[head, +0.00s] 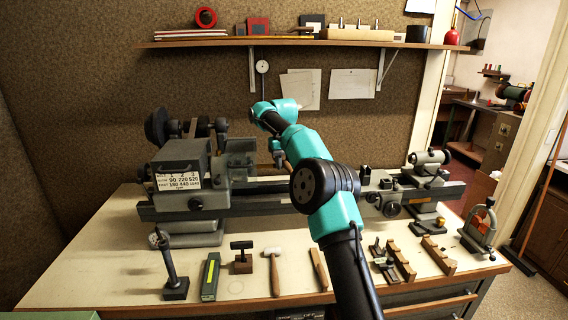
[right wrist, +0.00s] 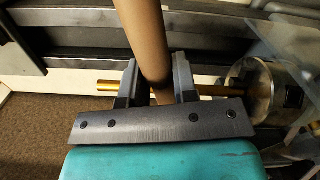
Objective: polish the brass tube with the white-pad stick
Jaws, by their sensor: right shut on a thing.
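My right gripper (right wrist: 157,82) is shut on a tan wooden stick (right wrist: 146,35), which runs up out of the right wrist view between the two fingers. The white pad is not visible. The brass tube (right wrist: 216,90) lies horizontally behind the fingers and stick; its other end (right wrist: 108,84) shows left of the fingers. Its right end meets a round metal chuck (right wrist: 268,92). I cannot tell whether the stick touches the tube. In the head view my right gripper (head: 278,152) is small, at the lathe, and the tube is hard to make out. My left gripper is not in view.
The lathe (head: 200,175) spans the bench, with its tailstock (head: 428,157) at right. A shelf (head: 230,42) hangs above.

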